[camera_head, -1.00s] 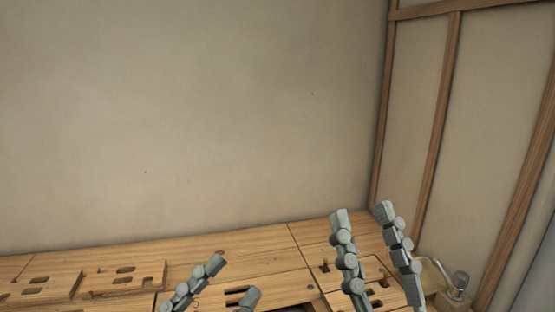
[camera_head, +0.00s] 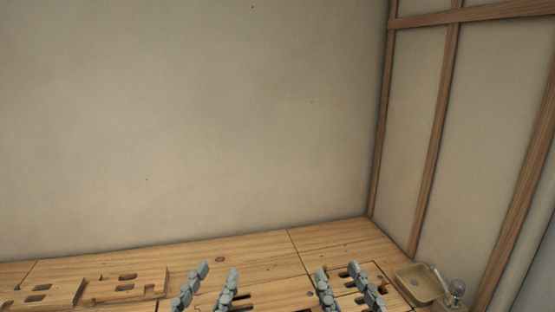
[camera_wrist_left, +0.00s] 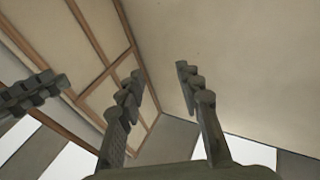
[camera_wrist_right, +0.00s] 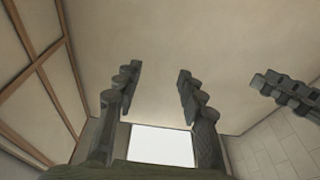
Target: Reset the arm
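My left gripper (camera_head: 216,270) shows at the bottom of the head view, in front of the wooden bench top. Its two fingers are apart with nothing between them; the left wrist view (camera_wrist_left: 157,75) also shows them open and empty. My right gripper (camera_head: 338,270) is to its right at the bottom edge, fingers apart and empty. The right wrist view (camera_wrist_right: 158,72) shows the same open gap. Each wrist view also shows a finger of the other gripper at its side. Both grippers point up and away from the bench, toward walls and ceiling.
The wooden bench (camera_head: 235,247) runs along the plain back wall (camera_head: 190,120). Slotted wooden boards (camera_head: 150,275) lie at its left. A tan basin (camera_head: 415,283) with a metal tap (camera_head: 456,289) stands at the right, beside the wood-framed side wall (camera_head: 430,120). The space above the bench is clear.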

